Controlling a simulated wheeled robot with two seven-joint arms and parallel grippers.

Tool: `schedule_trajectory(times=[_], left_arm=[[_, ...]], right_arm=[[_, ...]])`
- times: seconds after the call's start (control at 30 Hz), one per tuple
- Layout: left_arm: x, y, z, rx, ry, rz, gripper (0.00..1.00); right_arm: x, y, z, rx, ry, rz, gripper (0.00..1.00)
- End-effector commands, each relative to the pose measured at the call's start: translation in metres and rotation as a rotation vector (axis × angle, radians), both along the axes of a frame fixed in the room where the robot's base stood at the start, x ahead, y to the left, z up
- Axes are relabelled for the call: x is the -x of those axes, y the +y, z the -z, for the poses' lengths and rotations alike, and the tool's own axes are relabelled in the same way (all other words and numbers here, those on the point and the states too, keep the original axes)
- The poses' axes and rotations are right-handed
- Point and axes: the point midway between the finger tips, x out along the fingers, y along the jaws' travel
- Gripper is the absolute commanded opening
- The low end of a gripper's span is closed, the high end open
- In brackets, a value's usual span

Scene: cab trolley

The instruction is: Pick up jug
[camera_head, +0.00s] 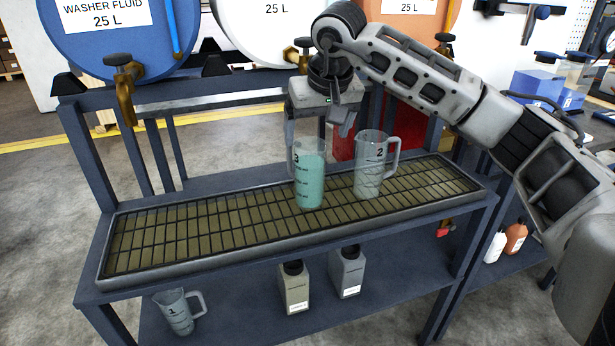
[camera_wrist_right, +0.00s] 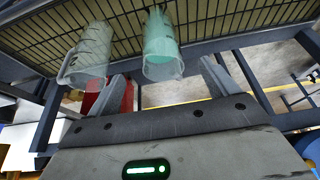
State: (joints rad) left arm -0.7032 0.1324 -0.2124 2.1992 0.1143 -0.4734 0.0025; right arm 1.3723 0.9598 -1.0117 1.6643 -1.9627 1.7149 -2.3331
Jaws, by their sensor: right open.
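A clear jug marked 3 (camera_head: 310,180), holding teal liquid, stands upright on the slatted tray (camera_head: 190,240). A clear jug marked 2 (camera_head: 370,172) stands just right of it, its handle to the right; it looks empty. A jug marked 1 (camera_head: 177,312) is on the lower shelf at the left. My right gripper (camera_head: 317,125) is open, above and behind jug 3. In the right wrist view the spread fingers (camera_wrist_right: 165,84) point toward jug 3 (camera_wrist_right: 161,45), which lies in line with the gap. Jug 2 (camera_wrist_right: 86,55) is beside the left finger there. I cannot tell any contact. My left gripper is out of view.
A blue drum (camera_head: 125,45), a white drum (camera_head: 270,30) and an orange drum (camera_head: 408,25) are behind the trolley, with taps such as the brass one (camera_head: 125,85) at the left. Two bottles (camera_head: 294,288) (camera_head: 347,272) stand on the lower shelf. The tray's left half is clear.

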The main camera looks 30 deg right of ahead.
Motion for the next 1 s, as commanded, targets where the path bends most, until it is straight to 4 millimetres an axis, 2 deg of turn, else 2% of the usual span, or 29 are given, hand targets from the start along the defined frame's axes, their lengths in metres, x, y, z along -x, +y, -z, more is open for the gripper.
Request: schedule_trajectory(times=[0.1, 0.2, 0.43, 0.7, 1.0], left_arm=[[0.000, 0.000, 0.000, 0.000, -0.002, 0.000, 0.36], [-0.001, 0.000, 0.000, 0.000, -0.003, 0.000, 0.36], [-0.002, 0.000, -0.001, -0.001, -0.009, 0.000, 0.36], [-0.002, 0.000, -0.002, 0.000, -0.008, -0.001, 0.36], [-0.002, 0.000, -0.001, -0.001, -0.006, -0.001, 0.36]], right_arm=[[-0.009, -0.002, 0.025, 0.000, 0.005, 0.000, 0.86], [-0.014, -0.003, 0.037, -0.002, 0.003, 0.001, 0.86], [-0.020, -0.004, 0.052, -0.002, 0.002, -0.001, 0.86], [-0.030, -0.006, 0.089, -0.003, 0.002, -0.001, 0.86], [-0.033, -0.007, 0.096, -0.003, -0.001, -0.001, 0.86]])
